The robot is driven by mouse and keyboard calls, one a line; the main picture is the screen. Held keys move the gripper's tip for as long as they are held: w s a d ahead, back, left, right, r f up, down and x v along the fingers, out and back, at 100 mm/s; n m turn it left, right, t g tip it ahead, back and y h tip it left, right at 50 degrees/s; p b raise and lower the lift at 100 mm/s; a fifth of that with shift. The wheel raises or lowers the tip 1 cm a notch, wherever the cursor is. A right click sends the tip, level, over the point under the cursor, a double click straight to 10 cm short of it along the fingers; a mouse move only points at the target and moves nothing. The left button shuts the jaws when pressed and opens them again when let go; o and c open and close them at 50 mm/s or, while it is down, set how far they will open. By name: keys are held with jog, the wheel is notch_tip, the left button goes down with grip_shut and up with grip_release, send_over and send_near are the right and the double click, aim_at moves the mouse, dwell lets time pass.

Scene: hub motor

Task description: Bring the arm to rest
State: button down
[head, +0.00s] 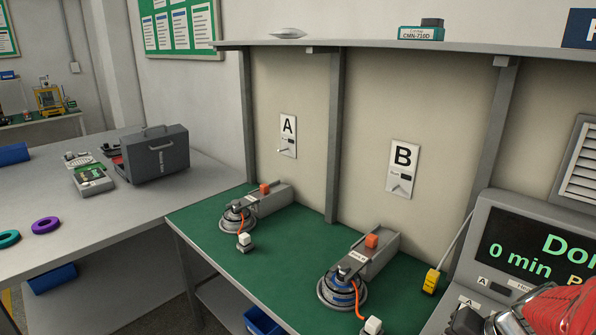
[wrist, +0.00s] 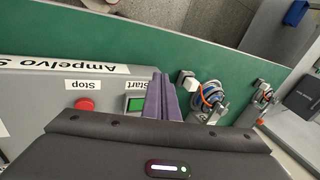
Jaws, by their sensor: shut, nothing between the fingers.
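My gripper (wrist: 159,97) shows in the wrist view with its purple fingers together and nothing between them. The fingers appear over a grey panel, beside the green Start button (wrist: 136,103), and hide part of it. I cannot tell whether they touch it. The red Stop button (wrist: 86,104) is to the left. In the head view, a red-covered part of my arm shows at the bottom right corner, in front of the grey console (head: 483,250). The fingertips cannot be made out clearly there.
Two hub motors in clamps stand on the green bench, one below sign A (head: 238,216) and one below sign B (head: 341,290). A yellow plug-like part (head: 431,281) is by the console. A grey case (head: 153,154) stands on the left table.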

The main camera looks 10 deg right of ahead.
jog(key=s+a+r+n+h, duration=0.1)
jog(key=a+r+n, duration=0.3)
jog(key=a, duration=0.6)
jog(key=s+a+r+n+t+h, duration=0.1)
jog(key=a+r+n, duration=0.4)
jog(key=a, duration=0.5)
notch_tip(320, 180, up, 2)
jog(key=shift+s+r+h, duration=0.25)
jog(key=shift+s+h, duration=0.05)
jog(key=shift+s, duration=0.15)
